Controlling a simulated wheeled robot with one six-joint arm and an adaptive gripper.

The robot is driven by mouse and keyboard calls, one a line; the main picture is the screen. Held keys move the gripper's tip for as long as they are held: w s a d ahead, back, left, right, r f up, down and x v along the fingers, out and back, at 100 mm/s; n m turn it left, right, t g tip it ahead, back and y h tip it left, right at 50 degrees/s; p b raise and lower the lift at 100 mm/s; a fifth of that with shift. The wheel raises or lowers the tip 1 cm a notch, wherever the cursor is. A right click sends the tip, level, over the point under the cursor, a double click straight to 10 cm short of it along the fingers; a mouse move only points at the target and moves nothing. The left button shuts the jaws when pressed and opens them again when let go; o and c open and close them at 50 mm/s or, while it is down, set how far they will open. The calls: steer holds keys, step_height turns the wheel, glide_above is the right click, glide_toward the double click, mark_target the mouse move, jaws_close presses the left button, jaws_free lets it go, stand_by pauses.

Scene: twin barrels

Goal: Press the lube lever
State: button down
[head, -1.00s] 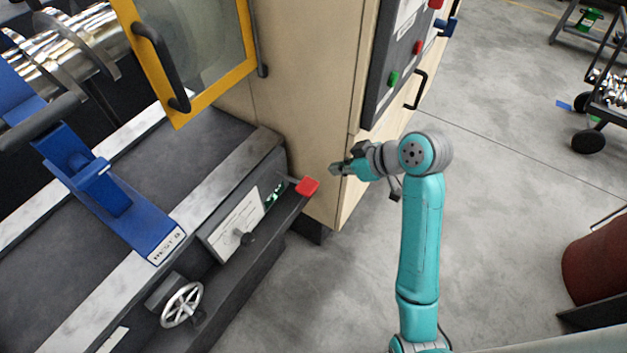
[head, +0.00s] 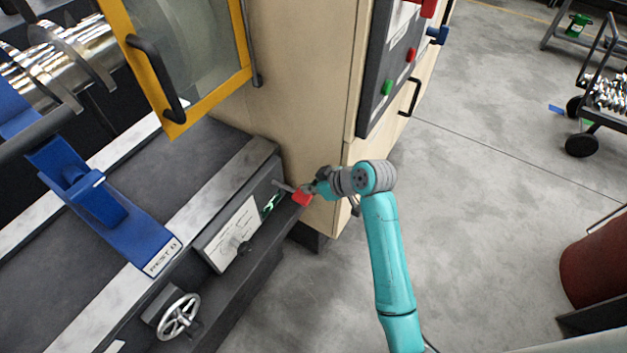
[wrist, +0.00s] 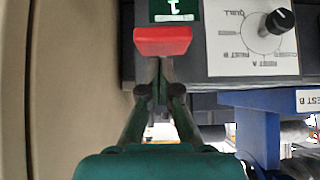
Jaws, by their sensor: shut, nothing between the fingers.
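The lube lever is a short grey rod with a red end pad (head: 302,199), sticking out from the dark panel on the machine's side. In the wrist view the red pad (wrist: 163,41) lies straight ahead of my fingertips, below a green label. My gripper (head: 309,188) is shut and empty, its tips right at the red pad in the head view. In the wrist view my gripper (wrist: 160,70) overlaps the pad's lower edge. I cannot tell whether it touches the pad. The fingertips partly hide the lever's end.
A white dial plate with a black knob (head: 244,249) and a handwheel (head: 178,316) are on the same machine side. The beige cabinet (head: 305,110) stands close behind my gripper. A blue rest (head: 105,205) stands on the bed. Open floor lies right.

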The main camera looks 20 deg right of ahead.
steer(key=shift+f, duration=0.5)
steer(key=shift+s+d+f+t+y, duration=0.2)
steer(key=shift+f+t+y, duration=0.15)
steer(key=shift+f, duration=0.3)
steer(key=shift+s+d+f+t+y, duration=0.15)
steer(key=shift+f+t+y, duration=0.1)
steer(key=shift+f+t, duration=0.3)
step_height(320, 180, down, 4)
steer(key=shift+s+r, duration=0.15)
glide_toward(312, 196)
steer(key=shift+s+d+f, duration=0.65)
steer(key=shift+s+f, duration=0.3)
steer(key=shift+f, duration=0.05)
